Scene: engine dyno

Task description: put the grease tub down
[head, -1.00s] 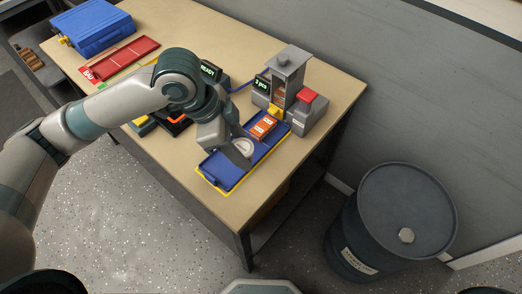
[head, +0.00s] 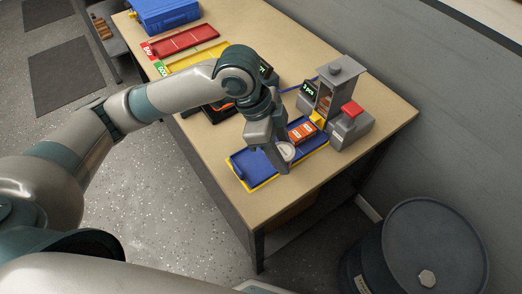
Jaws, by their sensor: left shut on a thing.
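The grease tub (head: 286,151) is a small round tub with a pale lid, low over the blue tray (head: 247,172). My left gripper (head: 280,160) comes down from above and is shut on the tub. I cannot tell whether the tub touches the tray floor. The tray has a yellow edge and lies near the front right of the wooden table. An orange-red box (head: 301,132) lies in the tray just behind the tub. My right gripper is not in view.
A red tray (head: 185,41), a yellow tray (head: 198,57) and a blue case (head: 165,14) lie further left. A dark drum (head: 435,245) stands on the floor at right.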

